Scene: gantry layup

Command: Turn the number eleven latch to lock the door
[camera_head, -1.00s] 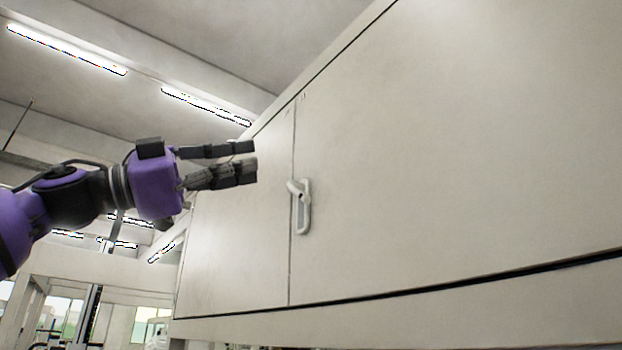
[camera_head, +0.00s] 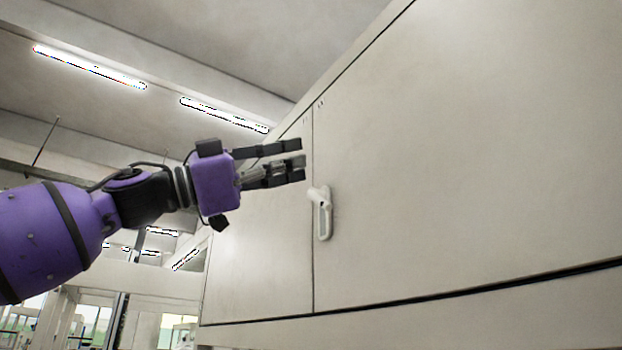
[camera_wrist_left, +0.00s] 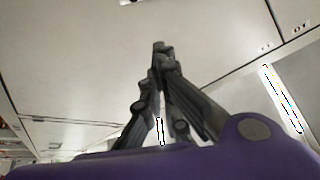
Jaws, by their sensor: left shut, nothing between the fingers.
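The white latch (camera_head: 323,213) is on the right-hand cabinet door (camera_head: 450,170), close to the vertical seam with the left-hand door (camera_head: 265,240). Its handle part hangs downward, with a short knob at its top left. I cannot read a number on it. My left gripper (camera_head: 303,158) is just above and left of the latch in the head view, apart from it. It is shut and empty. In the left wrist view its fingers (camera_wrist_left: 160,48) come together at the tips, in front of the pale cabinet surface. My right gripper is not in view.
The cabinet's lower ledge (camera_head: 450,305) runs below the doors. Ceiling lights (camera_head: 90,66) and open room show at the left. The door face right of the latch is clear.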

